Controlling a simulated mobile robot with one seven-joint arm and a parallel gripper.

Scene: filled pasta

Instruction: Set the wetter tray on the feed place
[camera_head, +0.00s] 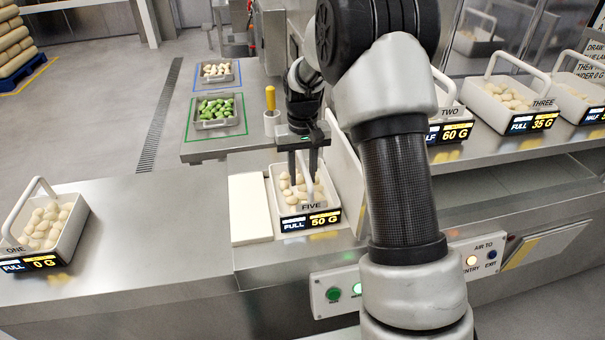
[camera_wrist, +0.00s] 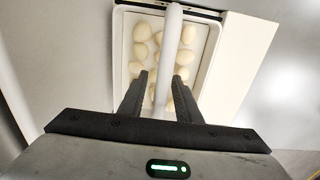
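Tray FIVE (camera_head: 333,212), a white tray of pale filled pasta with a raised handle, stands on the steel counter; its label reads FULL 50 G. My gripper (camera_head: 303,168) is above it with the fingers spread on either side of the handle. The wrist view shows the handle (camera_wrist: 172,40) running between my fingers (camera_wrist: 160,78), with no clear grip on it. Tray ONE (camera_head: 72,236) stands at the left, labelled FULL 0 G. Tray TWO (camera_head: 451,114) reads 60 G, partly hidden by my arm. Tray THREE (camera_head: 517,112) reads FULL 35 G. I cannot tell which place is the feed place.
A white block (camera_head: 249,207) lies left of tray FIVE and an upright white panel (camera_head: 345,165) stands right. A green outline holds a tray of green pasta (camera_head: 215,110); a blue outline holds a pale one (camera_head: 217,72).

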